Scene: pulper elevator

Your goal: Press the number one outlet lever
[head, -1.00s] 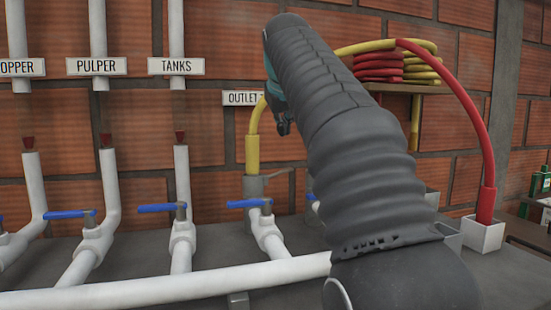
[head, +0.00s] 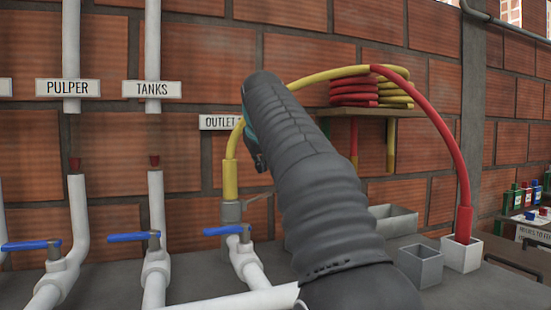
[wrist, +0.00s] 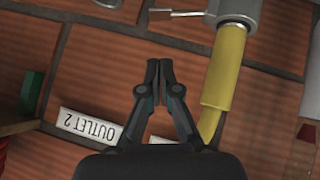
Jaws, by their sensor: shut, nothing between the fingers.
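In the head view a grey outlet fitting (head: 231,212) with a thin lever (head: 257,200) pointing right stands below a yellow hose (head: 230,178). A white OUTLET label (head: 220,121) is beside the hose; its number is hidden by my arm. In the wrist view the fitting (wrist: 240,8), its lever (wrist: 175,13) and the yellow hose (wrist: 224,70) show at the top and right. An OUTLET 2 label (wrist: 88,127) lies to the left. My gripper (wrist: 159,64) is shut and empty, its tips apart from the lever in the picture.
White pipes with blue-handled valves (head: 128,237) stand at left, under PULPER (head: 67,88) and TANKS (head: 152,89) labels. A shelf with coiled red and yellow hoses (head: 372,90) is behind my arm. Grey boxes (head: 420,266) and a red hose (head: 465,190) are at right.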

